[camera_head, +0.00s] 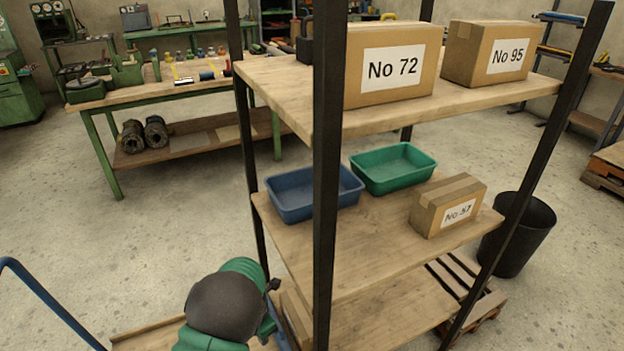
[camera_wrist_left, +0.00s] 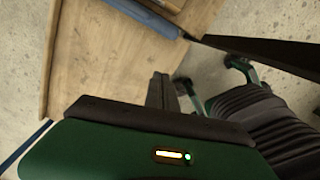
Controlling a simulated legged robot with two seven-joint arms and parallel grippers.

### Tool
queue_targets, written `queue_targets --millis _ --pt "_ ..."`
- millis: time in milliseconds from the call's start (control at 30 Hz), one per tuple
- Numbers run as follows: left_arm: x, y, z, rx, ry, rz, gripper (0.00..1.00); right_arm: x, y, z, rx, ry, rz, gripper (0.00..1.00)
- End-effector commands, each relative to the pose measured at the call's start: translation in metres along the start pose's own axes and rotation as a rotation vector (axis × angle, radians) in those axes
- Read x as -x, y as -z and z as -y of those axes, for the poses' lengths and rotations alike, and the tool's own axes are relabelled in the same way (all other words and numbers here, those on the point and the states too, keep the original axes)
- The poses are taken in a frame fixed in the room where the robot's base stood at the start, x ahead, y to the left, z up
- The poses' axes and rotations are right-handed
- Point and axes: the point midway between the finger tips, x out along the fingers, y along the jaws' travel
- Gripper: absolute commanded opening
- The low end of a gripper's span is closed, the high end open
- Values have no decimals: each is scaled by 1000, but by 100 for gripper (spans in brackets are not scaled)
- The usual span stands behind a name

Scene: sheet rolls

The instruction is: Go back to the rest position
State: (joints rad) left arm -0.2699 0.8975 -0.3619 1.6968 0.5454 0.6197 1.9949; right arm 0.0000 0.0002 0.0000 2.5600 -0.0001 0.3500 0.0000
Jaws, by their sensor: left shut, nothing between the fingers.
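My left gripper (camera_wrist_left: 160,92) shows in the left wrist view as two dark fingers close together, with nothing between them. They are above a pale wooden board (camera_wrist_left: 95,60) and apart from the blue edge at the top. In the head view a green and dark part of my arm (camera_head: 225,305) is at the bottom, left of the shelf's front post; the left fingertips cannot be made out there. My right gripper is in neither view.
A wooden shelf rack with black posts (camera_head: 328,180) stands close ahead. It holds boxes No 72 (camera_head: 392,75) and No 95 (camera_head: 505,55), a blue bin (camera_head: 290,205), a green bin (camera_head: 393,178) and a small box (camera_head: 447,195). A blue handle (camera_head: 45,300) is at left.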

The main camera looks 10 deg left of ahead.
Motion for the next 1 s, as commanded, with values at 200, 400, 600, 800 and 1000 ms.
queue_targets --millis 200,400,600,800,1000 --pt "84 51 44 -983 -57 45 0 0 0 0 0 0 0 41" --pt "124 91 82 -1732 -150 3 0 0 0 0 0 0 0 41" --pt "145 126 111 -2332 -229 -111 0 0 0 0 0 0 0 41" --pt "218 126 113 -2405 -231 -128 0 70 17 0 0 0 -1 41" --pt "289 123 113 -2402 -231 -127 0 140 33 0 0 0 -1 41"
